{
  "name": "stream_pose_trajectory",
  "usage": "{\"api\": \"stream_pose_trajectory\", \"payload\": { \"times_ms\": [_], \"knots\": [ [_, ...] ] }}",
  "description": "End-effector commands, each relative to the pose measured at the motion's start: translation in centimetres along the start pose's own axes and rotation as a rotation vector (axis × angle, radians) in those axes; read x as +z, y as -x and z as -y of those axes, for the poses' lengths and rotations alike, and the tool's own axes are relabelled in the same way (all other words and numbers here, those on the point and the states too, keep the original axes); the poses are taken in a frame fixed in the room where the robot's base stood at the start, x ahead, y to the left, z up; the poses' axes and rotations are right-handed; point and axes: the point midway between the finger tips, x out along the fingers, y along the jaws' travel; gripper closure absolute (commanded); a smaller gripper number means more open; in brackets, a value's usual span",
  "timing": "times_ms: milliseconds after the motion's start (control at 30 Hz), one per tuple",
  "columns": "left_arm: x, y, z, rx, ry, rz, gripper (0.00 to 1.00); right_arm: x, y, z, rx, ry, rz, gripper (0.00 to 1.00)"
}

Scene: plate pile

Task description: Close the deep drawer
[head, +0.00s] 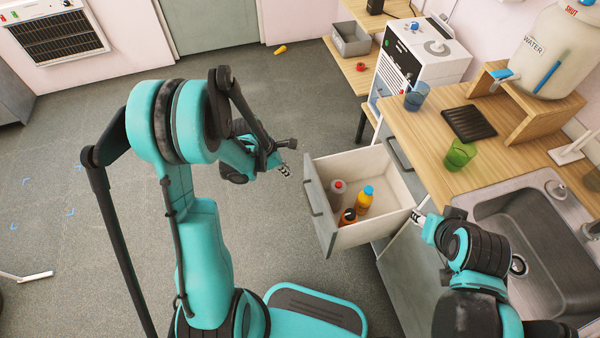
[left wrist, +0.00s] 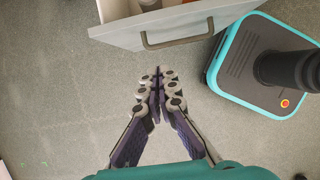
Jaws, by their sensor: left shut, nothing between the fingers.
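The deep drawer (head: 368,236) stands pulled out from the wooden-topped counter. It holds several bottles, among them a yellow one with a blue cap (head: 364,200). Its grey front with a bar handle (head: 316,196) faces left. My left gripper (head: 285,171) is shut and empty, in front of the drawer front and apart from it. In the left wrist view the shut fingertips (left wrist: 158,75) point toward the drawer front (left wrist: 200,24) and its handle (left wrist: 184,35), with floor between. My right gripper (head: 416,216) is at the drawer's right rear corner; its fingers are too small to judge.
The counter (head: 425,125) carries a blue cup (head: 416,96), a green cup (head: 459,154), a black tray (head: 469,123) and a water dispenser (head: 548,55). A sink (head: 540,230) is at the right.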

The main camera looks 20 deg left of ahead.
Motion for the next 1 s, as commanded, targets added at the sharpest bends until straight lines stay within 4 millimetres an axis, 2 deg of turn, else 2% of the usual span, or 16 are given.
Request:
{"api": "stream_pose_trajectory", "payload": {
  "times_ms": [300, 467, 533, 700, 1000],
  "knots": [
    [-0.1, -6.8, -0.1, 0.001, -0.005, -0.001, 1.0, 1.8, -2.4, 0.0, 0.0, 0.0, 0.0, 0.6],
    [0.1, -9.7, -0.1, 0.001, -0.006, -0.001, 1.0, 2.4, -3.4, 0.0, 0.0, 0.0, 0.0, 0.6],
    [1.5, -9.9, 0.0, 0.001, -0.008, -0.001, 1.0, 2.5, -3.5, 0.0, 0.0, 0.0, 0.0, 0.6],
    [3.2, -10.4, 0.0, 0.001, -0.006, 0.0, 1.0, 2.8, -3.9, 0.0, 0.0, 0.0, 0.0, 0.6],
    [3.8, -10.4, 0.0, 0.002, -0.004, 0.0, 1.0, 2.8, -3.9, 0.0, 0.0, 0.0, 0.0, 0.6]
  ]
}}
